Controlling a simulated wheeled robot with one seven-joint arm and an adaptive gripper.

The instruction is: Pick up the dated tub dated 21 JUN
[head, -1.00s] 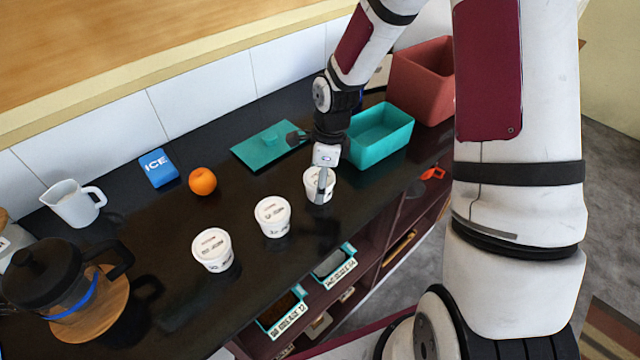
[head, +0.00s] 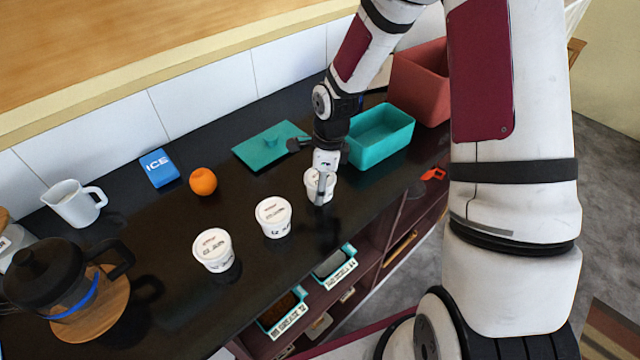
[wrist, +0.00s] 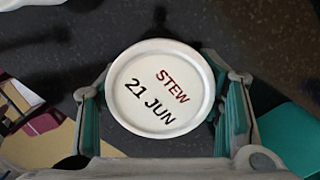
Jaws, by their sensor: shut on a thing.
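The tub dated 21 JUN (wrist: 160,92) shows in the wrist view with a white round lid reading STEW 21 JUN. My gripper (wrist: 165,105) is shut on it, with a finger on each side of the tub. In the head view this tub (head: 313,190) is the rightmost of three white tubs, and my gripper (head: 321,186) comes down on it from above. The middle tub (head: 273,217) and the left tub (head: 213,250) stand apart on the counter; their lid print is too small to read surely. Whether the held tub touches the counter is hard to tell.
A teal open bin (head: 380,140) and a red bin (head: 420,80) stand right of my gripper. A teal lid (head: 262,150), an orange (head: 203,181), an ice pack (head: 158,167), a white jug (head: 75,204) and a French press (head: 60,280) are on the dark counter (head: 150,235).

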